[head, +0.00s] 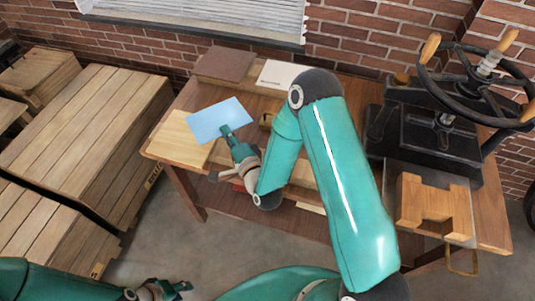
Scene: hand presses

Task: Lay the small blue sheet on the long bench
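The small blue sheet (219,121) is at the left end of the long wooden bench (330,229), over a pale wooden board. My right gripper (226,131) has its fingertips at the sheet's near edge and appears shut on it. Whether the sheet touches the board or is held just above it I cannot tell. My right arm crosses the middle of the bench and hides part of its top. My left gripper (182,287) is low at the bottom left, away from the bench, empty with its fingers apart.
The pale board (176,137) lies at the bench's left end. A brown sheet (225,64) and a white sheet (282,75) lie at the back. A black hand press (440,115) and wooden block (434,207) stand at the right. Wooden crates (85,135) fill the left.

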